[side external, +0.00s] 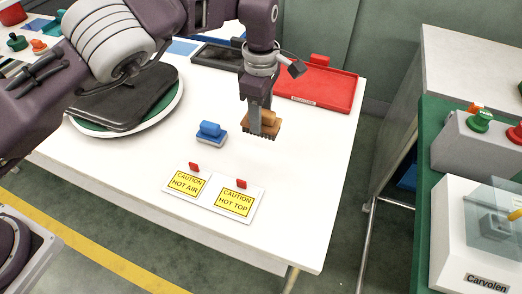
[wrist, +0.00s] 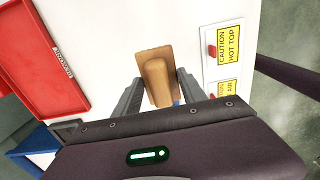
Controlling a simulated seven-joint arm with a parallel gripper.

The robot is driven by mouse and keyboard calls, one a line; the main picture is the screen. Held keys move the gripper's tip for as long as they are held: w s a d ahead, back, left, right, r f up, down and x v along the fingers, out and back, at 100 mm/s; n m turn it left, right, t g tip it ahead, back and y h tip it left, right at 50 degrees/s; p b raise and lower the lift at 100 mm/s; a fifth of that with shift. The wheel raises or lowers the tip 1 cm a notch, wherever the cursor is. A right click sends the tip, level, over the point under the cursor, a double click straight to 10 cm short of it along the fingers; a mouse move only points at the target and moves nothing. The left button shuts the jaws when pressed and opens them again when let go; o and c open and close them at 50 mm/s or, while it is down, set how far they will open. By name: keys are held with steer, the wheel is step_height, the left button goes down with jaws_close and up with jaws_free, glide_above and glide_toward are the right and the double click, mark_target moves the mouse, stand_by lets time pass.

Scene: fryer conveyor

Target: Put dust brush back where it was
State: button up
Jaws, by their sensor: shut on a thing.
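The dust brush (side external: 269,119) has a tan wooden block and handle with dark bristles below. My gripper (side external: 262,126) is shut on it, with the bristles pointing down. The brush is over the white table (side external: 285,175), between the red tray and the caution signs; I cannot tell whether the bristles touch the table. In the wrist view the brush's handle (wrist: 157,82) lies between my two fingers, its block showing beyond them.
A red tray (side external: 335,92) and a dark tray (side external: 215,57) lie at the back. Two yellow caution signs (side external: 236,202) are at the front. A round green-and-white plate (side external: 176,105) with a black item is at left.

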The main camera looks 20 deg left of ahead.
step_height(320, 180, down, 9)
steer(key=shift+f, duration=0.2)
steer(key=shift+f, duration=0.15)
steer(key=o, duration=1.3)
